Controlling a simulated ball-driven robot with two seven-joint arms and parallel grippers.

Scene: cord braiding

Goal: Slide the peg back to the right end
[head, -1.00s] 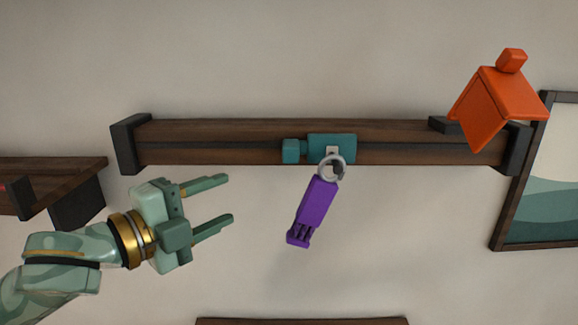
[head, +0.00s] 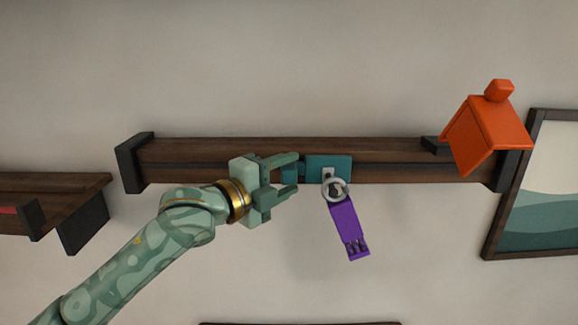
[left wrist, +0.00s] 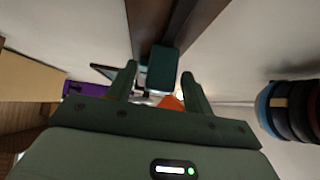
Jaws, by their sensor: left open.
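The teal peg (head: 328,168) sits on the dark wooden rail (head: 400,160), near its middle. It carries a smaller teal knob (head: 289,169) on its left side, partly hidden by my fingers. A purple tag (head: 350,228) hangs tilted from a grey ring (head: 336,189) on the peg. My left gripper (head: 297,172) is open, with one finger above and one below the knob. In the left wrist view a teal block (left wrist: 162,70) shows between the two spread fingers; I cannot tell whether they touch it. My right gripper is not in view.
An orange block (head: 487,135) with a small knob covers the rail's right end by the dark end bracket. A framed picture (head: 545,190) hangs at the right. Another wooden shelf (head: 60,188) is at the left. Dark banded discs (left wrist: 290,108) show in the left wrist view.

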